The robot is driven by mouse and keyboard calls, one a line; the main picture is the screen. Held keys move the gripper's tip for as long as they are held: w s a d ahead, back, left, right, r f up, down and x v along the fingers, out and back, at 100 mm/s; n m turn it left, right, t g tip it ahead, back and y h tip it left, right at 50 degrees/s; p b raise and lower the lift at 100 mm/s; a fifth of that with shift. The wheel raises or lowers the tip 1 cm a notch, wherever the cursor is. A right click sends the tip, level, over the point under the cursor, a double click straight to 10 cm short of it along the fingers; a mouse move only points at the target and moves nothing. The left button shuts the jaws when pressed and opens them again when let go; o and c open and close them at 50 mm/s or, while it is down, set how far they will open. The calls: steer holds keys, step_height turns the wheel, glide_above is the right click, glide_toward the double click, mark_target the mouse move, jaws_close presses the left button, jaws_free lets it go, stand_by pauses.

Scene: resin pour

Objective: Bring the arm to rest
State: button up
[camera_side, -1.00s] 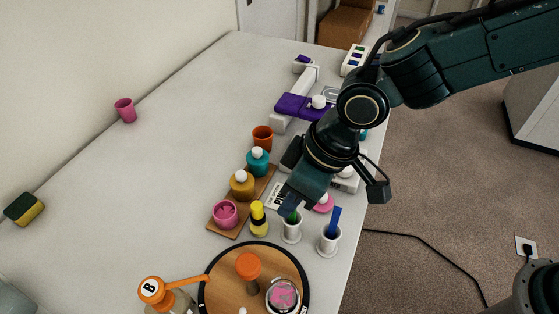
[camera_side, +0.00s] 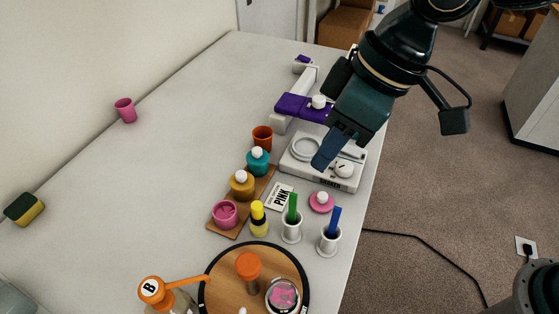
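My gripper (camera_side: 326,157) hangs at the upper right, in front of the white shaker machine (camera_side: 325,179) from this view. Its dark blue-green fingers point down and left. The fingers overlap in this view, so I cannot tell whether they are open or shut. I see no object held at their tips. My arm comes in from the top right edge.
A green-handled tool and a blue-handled tool stand in white holders (camera_side: 291,233) (camera_side: 328,244). A wooden board (camera_side: 262,194) carries coloured pots. A round wooden turntable (camera_side: 225,275) stands in front. A pink cup (camera_side: 125,110) and sponge (camera_side: 25,209) lie left.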

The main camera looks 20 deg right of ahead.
steer(key=s+d+r+m+t+h, duration=0.1)
steer(key=d+r+m, duration=0.1)
steer(key=d, duration=0.7)
steer(key=s+d+r+m+t, duration=0.1)
steer(key=d+r+m, duration=0.15)
steer(key=d, duration=0.65)
steer(key=s+d+f+m+t+h, duration=0.1)
steer(key=s+d+m, duration=0.3)
steer(key=s+d, duration=0.7)
steer(key=shift+d+f+t+h, duration=0.3)
steer(key=shift+d+f+h, duration=0.4)
steer(key=shift+d, duration=0.45)
